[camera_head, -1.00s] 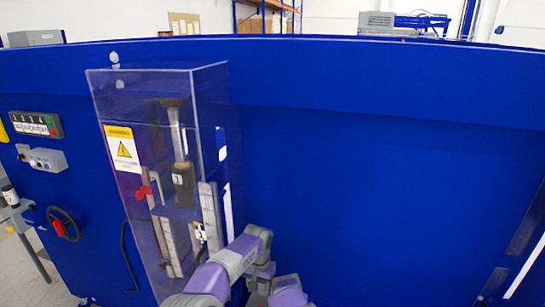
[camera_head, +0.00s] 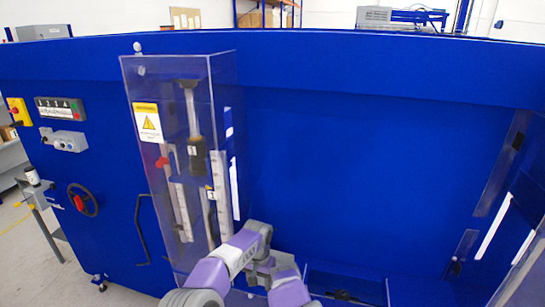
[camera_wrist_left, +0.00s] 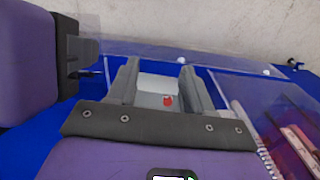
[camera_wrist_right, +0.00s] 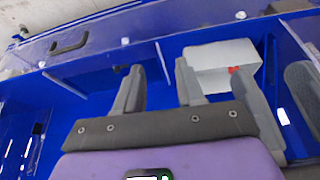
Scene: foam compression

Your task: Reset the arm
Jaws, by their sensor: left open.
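My left arm reaches in at the bottom middle of the head view. Its purple and grey gripper (camera_head: 270,268) is in front of the blue machine, just right of the clear guard box. In the left wrist view the left gripper's two grey fingers (camera_wrist_left: 160,88) are apart with nothing between them. A pale block with a red spot (camera_wrist_left: 160,92) shows beyond them. In the right wrist view the right gripper's fingers (camera_wrist_right: 160,88) are also apart and empty.
The blue machine wall (camera_head: 350,170) fills the head view. The clear guard box (camera_head: 160,100) with a warning label stands at left. A white box (camera_wrist_right: 225,65) shows in the right wrist view.

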